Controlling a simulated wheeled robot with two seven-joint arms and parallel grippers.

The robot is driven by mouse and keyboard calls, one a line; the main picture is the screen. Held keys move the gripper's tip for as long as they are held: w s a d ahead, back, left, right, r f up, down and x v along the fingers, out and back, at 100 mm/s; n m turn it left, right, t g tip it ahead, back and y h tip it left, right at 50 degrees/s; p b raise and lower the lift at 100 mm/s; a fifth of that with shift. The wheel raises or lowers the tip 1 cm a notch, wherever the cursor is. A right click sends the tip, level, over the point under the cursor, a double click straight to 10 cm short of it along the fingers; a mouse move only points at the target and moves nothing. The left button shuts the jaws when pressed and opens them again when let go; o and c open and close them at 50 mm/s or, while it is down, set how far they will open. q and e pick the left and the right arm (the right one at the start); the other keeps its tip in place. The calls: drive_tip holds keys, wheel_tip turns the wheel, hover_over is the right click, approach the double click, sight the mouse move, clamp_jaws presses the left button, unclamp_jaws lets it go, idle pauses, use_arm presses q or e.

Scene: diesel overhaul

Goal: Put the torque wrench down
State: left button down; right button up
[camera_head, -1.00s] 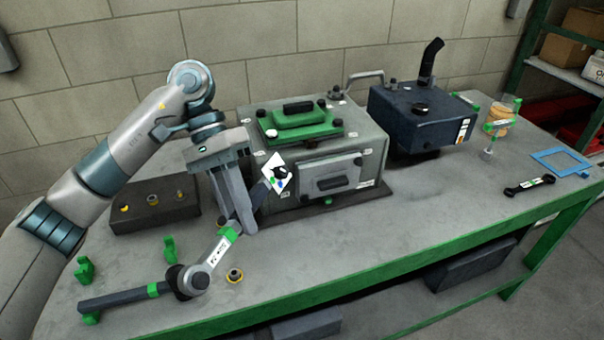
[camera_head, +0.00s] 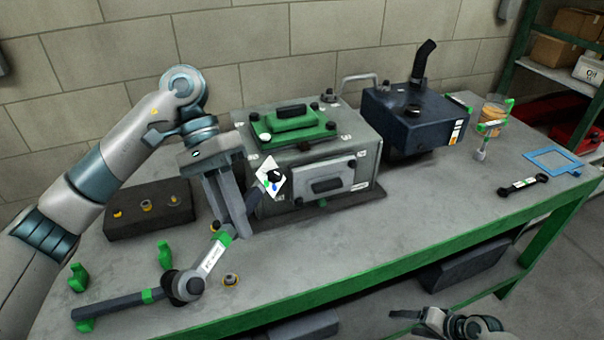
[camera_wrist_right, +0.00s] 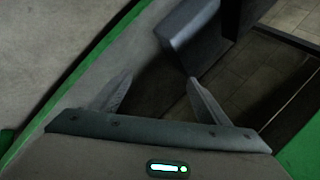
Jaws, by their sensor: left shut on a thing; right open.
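The torque wrench (camera_head: 121,304) has a dark handle with green bands, a round grey joint and a white-labelled shaft. It lies low over the front left of the bench, bent at the joint. My left gripper (camera_head: 236,230) is shut on its shaft near the upper green band. The fingers hide part of the shaft, and I cannot tell whether the wrench touches the bench. Green upright holders (camera_head: 165,255) stand just behind the handle. My right gripper (camera_head: 460,325) is at the bottom edge, in front of the bench; the right wrist view shows its fingers (camera_wrist_right: 158,92) apart and empty.
A grey engine block (camera_head: 345,150) with a green top cover stands behind the wrench. A dark block with brass fittings (camera_head: 150,222) is at left. A dark tank (camera_head: 412,118), a blue frame (camera_head: 552,161) and a black spanner (camera_head: 522,187) are further right. The bench's front middle is clear.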

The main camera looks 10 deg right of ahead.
drive_tip(key=a+r+n+g+y, duration=0.1)
drive_tip(key=a+r+y, duration=0.3)
drive_tip(key=r, duration=1)
drive_tip(key=a+r+n+g+y, duration=0.15)
drive_tip(key=a+r, duration=0.55)
drive_tip(key=r, duration=0.7)
drive_tip(key=w+a+r+n+t+y, duration=0.2)
drive_tip(key=w+a+r+n, duration=0.2)
drive_tip(key=a+r+n, duration=0.4)
drive_tip(key=w+a+r+n+t+y, duration=0.3)
drive_tip(key=w+a+r+n, duration=0.2)
drive_tip(key=a+r+n, duration=0.3)
drive_tip(key=a+r, duration=0.3)
drive_tip(key=r, duration=0.4)
drive_tip(key=shift+w+a+r, duration=0.15)
drive_tip(key=shift+a+r, duration=0.05)
drive_tip(key=shift+r, duration=0.2)
drive_tip(key=shift+a, duration=0.15)
drive_tip(key=x, duration=1.1)
drive_tip(key=shift+w+a, duration=0.2)
drive_tip(key=shift+a, duration=0.15)
